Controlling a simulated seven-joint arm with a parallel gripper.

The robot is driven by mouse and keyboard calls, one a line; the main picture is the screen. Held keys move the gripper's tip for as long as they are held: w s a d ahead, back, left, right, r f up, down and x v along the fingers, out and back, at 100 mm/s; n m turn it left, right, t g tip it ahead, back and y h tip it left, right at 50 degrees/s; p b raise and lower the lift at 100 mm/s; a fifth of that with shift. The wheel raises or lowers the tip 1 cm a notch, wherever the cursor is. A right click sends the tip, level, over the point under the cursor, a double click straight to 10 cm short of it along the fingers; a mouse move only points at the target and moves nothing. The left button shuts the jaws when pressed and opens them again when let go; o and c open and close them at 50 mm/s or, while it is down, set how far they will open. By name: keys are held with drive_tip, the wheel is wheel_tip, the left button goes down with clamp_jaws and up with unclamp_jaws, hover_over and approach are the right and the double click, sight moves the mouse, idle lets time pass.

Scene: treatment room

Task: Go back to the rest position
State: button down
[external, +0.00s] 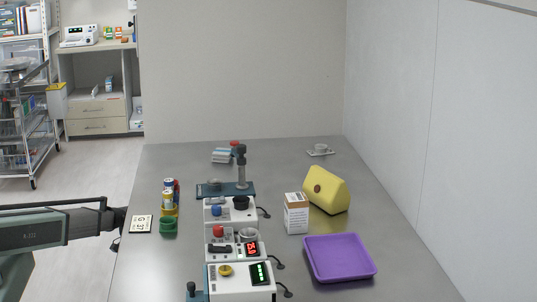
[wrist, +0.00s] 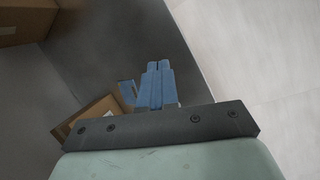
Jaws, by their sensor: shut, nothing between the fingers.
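My gripper (wrist: 158,66) shows in the wrist view with its blue fingers together and nothing between them. In the external view my arm reaches in from the left, and its dark end is beside the left edge of the grey table (external: 150,270). The fingers cannot be made out clearly there.
Devices (external: 240,282) stand mid-table, with a purple tray (external: 340,258), carton (external: 296,214) and yellow block (external: 326,190) rightward. Cardboard boxes (wrist: 98,112) show in the wrist view.

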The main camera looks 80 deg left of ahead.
drive_tip(key=d+f+m+g, duration=0.35)
drive_tip(key=d+f, duration=0.25)
drive_tip(key=d, duration=0.8)
drive_tip(key=d+f+m+g, duration=0.2)
drive_tip(key=d+f+m, duration=0.35)
drive_tip(key=d, duration=0.95)
drive_tip(key=s+d+m+g+y, duration=0.1)
drive_tip(key=s+d+m+y, duration=0.1)
drive_tip(key=s+d, duration=0.5)
drive_tip(key=s+d+f+m+g+y, duration=0.1)
drive_tip(key=s+d+m+g+y, duration=0.1)
drive_tip(key=s+d, duration=0.6)
drive_tip(key=shift+s+d, duration=0.3)
drive_tip(key=shift+d, duration=2.7)
